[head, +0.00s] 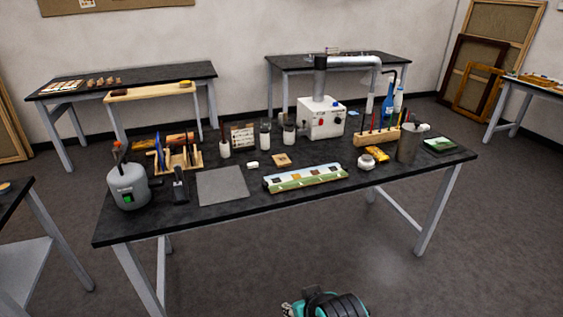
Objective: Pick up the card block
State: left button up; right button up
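I cannot tell for certain which thing is the card block. A small flat tan square piece with a darker middle (281,160) lies near the middle of the black-topped table (225,215), behind a long green and pale moulded piece (305,178). A small white block (252,165) lies just left of the tan piece.
A grey sheet (222,186) lies left of the moulded piece. Jars with brushes (265,140) and a white box machine (321,120) stand behind. A grey pot (128,187) and a wooden rack (178,158) are at left, a metal cylinder (409,145) at right.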

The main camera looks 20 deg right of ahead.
aim_at(282, 160)
jog(key=i+l, duration=0.4)
jog(key=l, duration=0.15)
jog(key=i+l, duration=0.85)
jog(key=l, duration=0.2)
jog(key=i+l, duration=0.8)
jog(key=l, duration=0.25)
jog(key=i+u, duration=0.05)
